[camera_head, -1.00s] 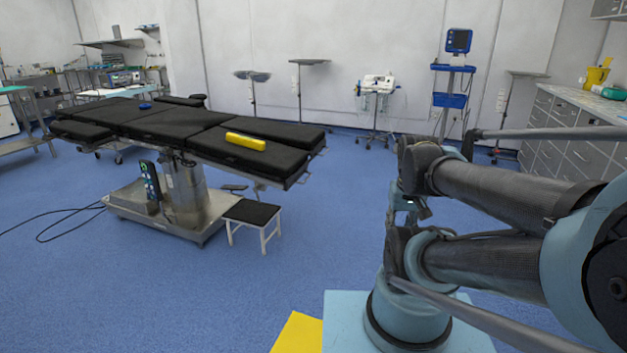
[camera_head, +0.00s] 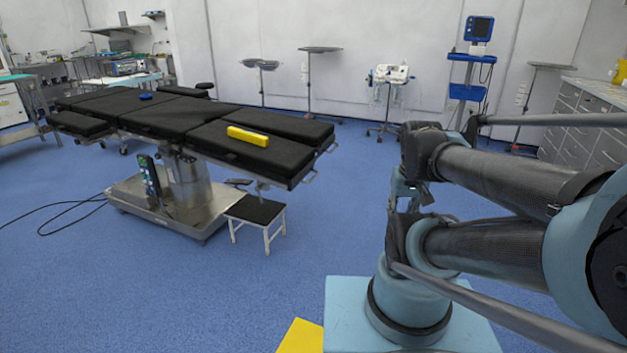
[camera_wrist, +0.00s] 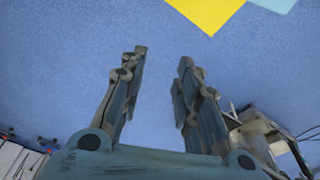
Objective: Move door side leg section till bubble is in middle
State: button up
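The operating table (camera_head: 165,117) stands left of centre in the head view, with black padded sections on a steel column and base. Its near end has two leg sections side by side, one nearer (camera_head: 240,150) and one farther (camera_head: 290,126). A yellow spirit level (camera_head: 248,136) lies on the nearer one; its bubble is too small to see. I cannot tell which section is on the door side. My gripper shows in the wrist view (camera_wrist: 158,85), fingers apart with only blue floor between them. It is away from the table.
A small black-topped step stool (camera_head: 257,212) stands below the leg sections. A hand control (camera_head: 149,183) hangs at the table's side. Cables (camera_head: 60,212) lie on the floor at left. Open blue floor (camera_head: 260,285) lies between me and the table. Wheeled stands line the back wall.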

aim_at(314, 176)
jog(key=w+a+r+g+y, duration=0.1)
jog(key=w+a+r+y, duration=0.1)
jog(key=w+a+r, duration=0.35)
jog(key=w+a+r+y, duration=0.2)
jog(key=w, duration=0.7)
jog(key=w+a+f+y, duration=0.1)
jog(key=w+a+y, duration=0.1)
jog(key=w, duration=0.7)
jog(key=w+a+f+m+g+y, duration=0.1)
jog(key=w+f+y, duration=0.15)
jog(key=w, duration=0.75)
jog(key=w+a+f+y, duration=0.1)
jog(key=w+a+y, duration=0.15)
jog(key=w, duration=0.65)
jog(key=w+d+f+y, duration=0.1)
jog(key=w+f+y, duration=0.1)
jog(key=w+f, duration=0.35)
jog(key=w+d+f+n+g+y, duration=0.1)
jog(key=w+f+y, duration=0.1)
jog(key=f, duration=0.6)
jog(key=w+f+y, duration=0.2)
jog(key=w+f, duration=0.1)
jog(key=f, duration=0.3)
jog(key=a, duration=0.5)
jog(key=a+f, duration=0.1)
jog(key=a, duration=1)
jog(key=shift+s+a+f, duration=0.15)
jog(key=shift+s+f, duration=0.05)
jog(key=shift+s, duration=0.1)
